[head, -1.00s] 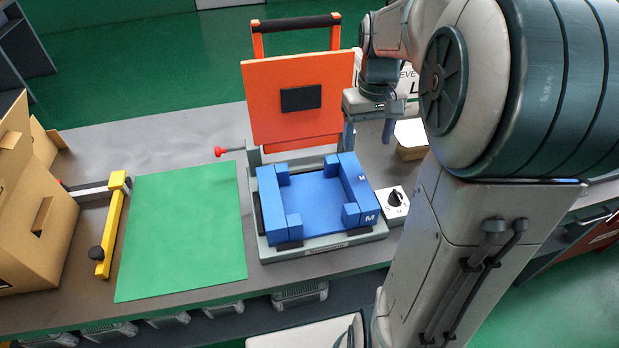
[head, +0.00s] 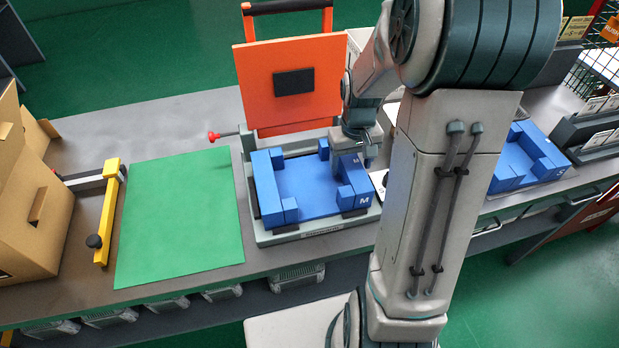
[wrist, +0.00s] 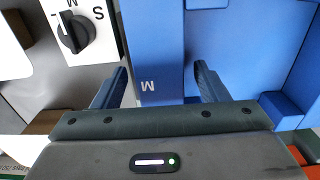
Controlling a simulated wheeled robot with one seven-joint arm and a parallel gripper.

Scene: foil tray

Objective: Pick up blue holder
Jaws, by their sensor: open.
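The blue holder (head: 308,190) is a shallow blue tray with raised corner blocks and a side wall marked M. It sits in the grey base of a press-like machine. My gripper (head: 364,160) is at the holder's right side wall in the head view, partly hidden by my arm. In the wrist view the open fingers (wrist: 160,88) stand on either side of the blue wall with the M (wrist: 150,50). I cannot tell whether either finger touches it.
The orange lid (head: 290,85) stands raised behind the holder. A dial box (wrist: 78,32) is close by the gripper. A second blue holder (head: 520,160) is at the right, partly behind my arm. A green mat (head: 180,215) lies clear at the left, beside a yellow bar (head: 108,215).

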